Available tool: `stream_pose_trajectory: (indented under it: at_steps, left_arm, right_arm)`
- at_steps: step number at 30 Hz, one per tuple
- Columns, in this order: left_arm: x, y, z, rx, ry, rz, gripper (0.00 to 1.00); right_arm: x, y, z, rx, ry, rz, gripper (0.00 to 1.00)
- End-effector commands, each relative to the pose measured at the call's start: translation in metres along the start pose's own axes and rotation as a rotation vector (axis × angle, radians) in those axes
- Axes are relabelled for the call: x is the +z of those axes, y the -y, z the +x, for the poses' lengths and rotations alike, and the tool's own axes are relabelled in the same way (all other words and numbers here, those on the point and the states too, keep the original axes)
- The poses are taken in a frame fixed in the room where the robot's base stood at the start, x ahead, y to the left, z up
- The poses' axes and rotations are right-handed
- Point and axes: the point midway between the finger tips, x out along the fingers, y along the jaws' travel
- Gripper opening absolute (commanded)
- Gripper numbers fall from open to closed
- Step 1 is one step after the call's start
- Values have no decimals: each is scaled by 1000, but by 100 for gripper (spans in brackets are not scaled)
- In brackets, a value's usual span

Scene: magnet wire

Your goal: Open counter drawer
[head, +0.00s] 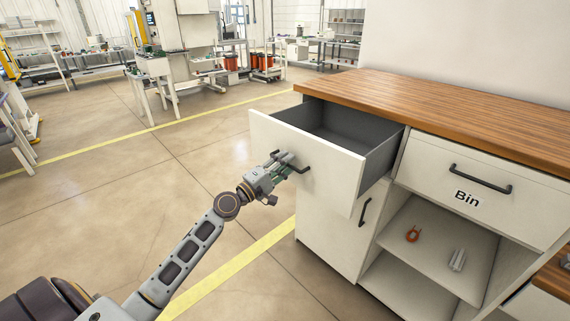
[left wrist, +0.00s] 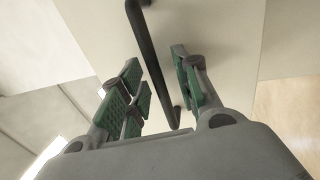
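The counter (head: 450,110) has a brown wooden top and white fronts. Its left drawer (head: 309,160) is pulled well out, and its grey inside (head: 340,128) looks empty. My left gripper (head: 290,168) is at the dark bar handle (head: 303,169) on the drawer front. In the left wrist view the handle (left wrist: 152,62) runs between the two green-padded fingers (left wrist: 160,98). The fingers are apart, with gaps to the bar on both sides. My right gripper is in neither view.
A closed drawer marked "Bin" (head: 467,190) is to the right. Below it, an open shelf (head: 435,240) holds an orange-red horseshoe-shaped piece (head: 412,234) and a grey metal piece (head: 457,260). A cabinet door (head: 335,232) is below the open drawer. The floor to the left is clear.

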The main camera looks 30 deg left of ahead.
Motion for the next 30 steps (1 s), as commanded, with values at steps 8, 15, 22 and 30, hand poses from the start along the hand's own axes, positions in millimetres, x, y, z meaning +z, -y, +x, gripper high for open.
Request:
stream_pose_trajectory:
  at_steps: [8, 15, 22, 30]
  left_arm:
    - [0, 1, -15, -1, 0, -2, 32]
    - [0, 1, -35, -1, -1, -2, 32]
    - [0, 1, -55, -1, -1, -2, 32]
    - [0, 1, -81, -2, -1, -2, 32]
  right_arm:
    - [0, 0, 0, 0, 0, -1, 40]
    - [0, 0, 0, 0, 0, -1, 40]
    - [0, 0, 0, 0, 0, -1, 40]
    - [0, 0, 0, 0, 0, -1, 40]
